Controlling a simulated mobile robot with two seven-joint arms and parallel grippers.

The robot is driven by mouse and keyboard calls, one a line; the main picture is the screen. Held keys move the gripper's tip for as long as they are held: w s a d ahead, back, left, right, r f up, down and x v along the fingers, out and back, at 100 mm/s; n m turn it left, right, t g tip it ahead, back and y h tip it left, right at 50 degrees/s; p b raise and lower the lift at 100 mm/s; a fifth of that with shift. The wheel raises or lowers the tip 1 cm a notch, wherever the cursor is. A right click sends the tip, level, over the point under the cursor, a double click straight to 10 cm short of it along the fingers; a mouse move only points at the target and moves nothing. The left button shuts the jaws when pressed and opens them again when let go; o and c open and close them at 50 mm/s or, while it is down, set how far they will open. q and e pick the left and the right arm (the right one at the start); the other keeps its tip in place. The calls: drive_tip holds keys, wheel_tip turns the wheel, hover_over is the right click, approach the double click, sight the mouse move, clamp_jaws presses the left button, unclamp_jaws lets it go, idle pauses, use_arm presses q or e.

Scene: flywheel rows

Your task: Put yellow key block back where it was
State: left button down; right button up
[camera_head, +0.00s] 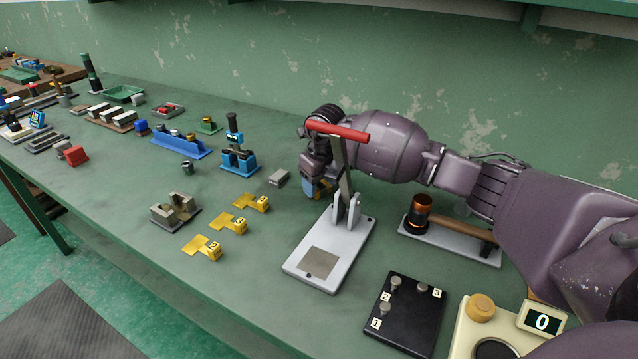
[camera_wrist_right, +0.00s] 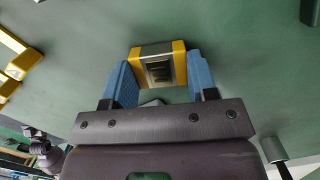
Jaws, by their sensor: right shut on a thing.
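The yellow key block (camera_wrist_right: 158,64), with a dark slotted metal face, sits between the blue fingertips of my right gripper (camera_wrist_right: 160,80) in the right wrist view. In the head view my right gripper (camera_head: 316,189) is over the table behind the lever press, and only a little yellow shows beside its blue finger. The gripper is shut on the block; in the wrist view green table surface lies behind it. Three yellow numbered pieces lie in a row on the table: one near (camera_head: 202,247), one middle (camera_head: 227,223), one far (camera_head: 251,203). My left gripper is not in view.
The lever press with a red handle (camera_head: 338,131) and pale base (camera_head: 299,266) stands close in front of my right gripper. A small grey block (camera_head: 278,178) lies left of it. A black numbered peg board (camera_head: 408,326) and a counter reading 0 (camera_head: 542,321) are at front right.

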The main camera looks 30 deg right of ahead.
sight(324, 189)
drive_tip(key=o, duration=1.1)
drive_tip(key=shift+f, duration=0.1)
wheel_tip(324, 189, up, 12)
drive_tip(key=s+p, duration=0.1)
drive_tip(key=p, duration=0.1)
drive_tip(key=shift+s, duration=0.25)
drive_tip(key=shift+d, duration=0.1)
